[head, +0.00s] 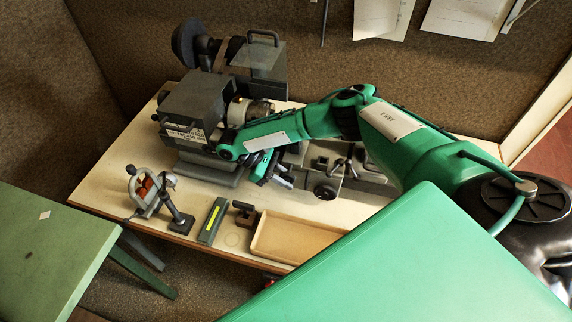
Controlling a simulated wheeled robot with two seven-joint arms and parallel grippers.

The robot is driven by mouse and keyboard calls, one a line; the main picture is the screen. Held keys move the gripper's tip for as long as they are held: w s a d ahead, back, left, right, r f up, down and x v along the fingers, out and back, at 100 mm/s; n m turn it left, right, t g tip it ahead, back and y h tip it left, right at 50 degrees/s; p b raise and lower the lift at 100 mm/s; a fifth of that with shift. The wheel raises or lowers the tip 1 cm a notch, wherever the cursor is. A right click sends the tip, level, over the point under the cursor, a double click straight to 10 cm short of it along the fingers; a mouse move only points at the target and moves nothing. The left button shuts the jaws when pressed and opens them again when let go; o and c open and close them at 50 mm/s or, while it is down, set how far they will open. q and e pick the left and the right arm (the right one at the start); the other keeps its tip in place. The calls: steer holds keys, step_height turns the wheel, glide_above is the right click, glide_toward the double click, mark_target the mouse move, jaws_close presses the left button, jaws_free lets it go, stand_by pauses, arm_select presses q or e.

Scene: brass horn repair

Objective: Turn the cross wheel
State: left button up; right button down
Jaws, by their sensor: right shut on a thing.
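A small grey lathe stands on the pale bench, with its headstock (193,104) at left and a bright chuck (250,111) beside it. My right gripper (281,181) reaches down in front of the lathe carriage, pointing down and right. Its jaws are shut on a small grey part at the carriage front, which I take to be the cross wheel; the jaws and wrist hide most of it. A separate dark round handwheel (326,190) shows just right of the jaws, apart from them. My left gripper is out of view.
A tan tray (292,238), a level with a yellow strip (213,221), a brown block (245,213) and a small clamp-like stand (148,190) line the bench front. A green table (50,245) stands at left. My right arm covers the bench's right side.

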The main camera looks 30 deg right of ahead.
mark_target(285, 173)
steer(key=shift+s+a+f, duration=0.25)
steer(key=shift+a, duration=0.05)
steer(key=c, duration=1.5)
jaws_free()
steer(key=shift+c, duration=0.2)
steer(key=shift+o, duration=0.3)
steer(key=shift+a+r, duration=0.1)
steer(key=shift+r, duration=0.05)
steer(key=shift+w+r, duration=0.1)
steer(key=shift+r, duration=0.15)
steer(key=shift+r, duration=0.25)
step_height(285, 173, up, 19)
steer(key=b, duration=0.2)
steer(key=shift+r, duration=0.1)
